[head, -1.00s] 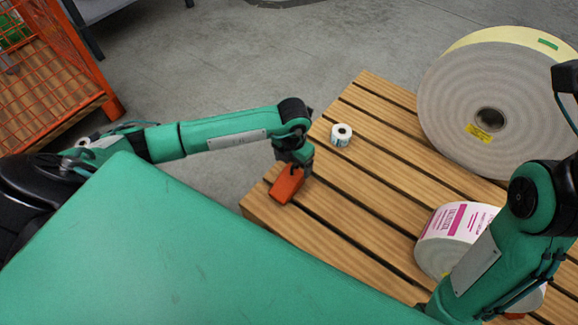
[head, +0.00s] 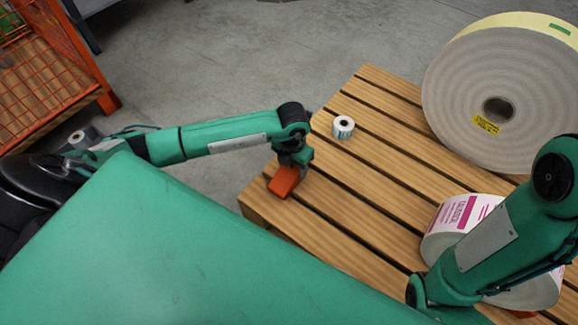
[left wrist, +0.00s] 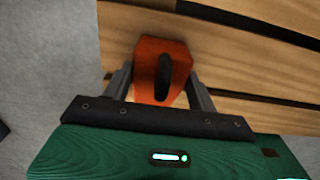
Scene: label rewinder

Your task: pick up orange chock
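The orange chock (head: 284,180) rests on the slatted wooden pallet (head: 345,205) near its left corner. My left gripper (head: 291,168) is right over the chock, pointing down and hiding its upper end. In the left wrist view the chock (left wrist: 152,88), with a dark slot in its face, sits between the two fingers of my left gripper (left wrist: 160,75). The fingers stand apart, one on each side of it; I cannot tell for sure whether they touch it. My right arm crosses the lower right, and its gripper does not show.
A small label roll (head: 343,127) stands on the pallet behind the chock. A big grey roll (head: 455,105) stands at the back right. A white and pink roll (head: 450,243) lies at the right, partly behind my right arm. An orange mesh crate (head: 75,60) is at the far left.

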